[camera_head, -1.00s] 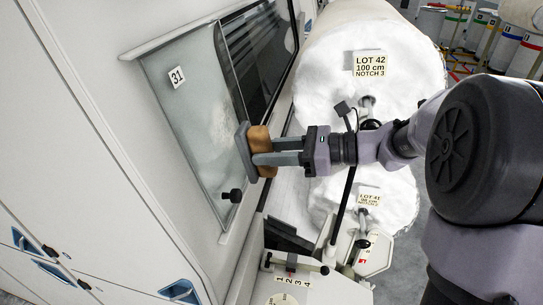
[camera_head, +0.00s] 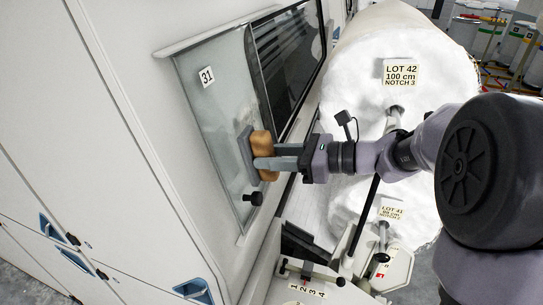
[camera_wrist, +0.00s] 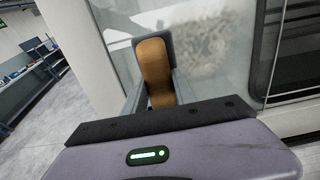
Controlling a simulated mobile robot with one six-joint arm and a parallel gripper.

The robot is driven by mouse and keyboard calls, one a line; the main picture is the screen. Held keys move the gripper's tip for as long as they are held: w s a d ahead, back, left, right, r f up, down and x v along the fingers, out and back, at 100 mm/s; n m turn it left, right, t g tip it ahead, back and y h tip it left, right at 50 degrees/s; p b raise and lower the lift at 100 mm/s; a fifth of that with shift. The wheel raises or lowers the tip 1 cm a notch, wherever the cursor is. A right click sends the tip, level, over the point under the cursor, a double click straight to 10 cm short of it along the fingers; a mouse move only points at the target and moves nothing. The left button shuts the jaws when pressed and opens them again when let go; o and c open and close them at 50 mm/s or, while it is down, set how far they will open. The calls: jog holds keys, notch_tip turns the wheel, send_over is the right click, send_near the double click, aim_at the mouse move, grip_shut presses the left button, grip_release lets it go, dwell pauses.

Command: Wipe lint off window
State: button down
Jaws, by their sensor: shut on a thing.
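The window (camera_head: 215,110) is a tilted glass pane labelled 31 in the machine's pale side. My gripper (camera_head: 262,163) is shut on the brown handle (camera_head: 263,148) of a wiper with a grey pad (camera_head: 245,152). The pad faces the glass near the pane's right part. It looks close against the glass, but I cannot tell whether it touches. In the wrist view the handle (camera_wrist: 155,72) stands between my fingers, with the grey pad behind it. A whitish lint patch (camera_wrist: 205,45) shows on the glass there, beside and behind the pad. In the head view the pad hides part of that area.
A black knob (camera_head: 253,198) sticks out below the pad at the pane's lower edge. A dark window (camera_head: 290,55) lies to the right. A workbench (camera_wrist: 35,75) is far left in the wrist view.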

jog(key=shift+x, duration=1)
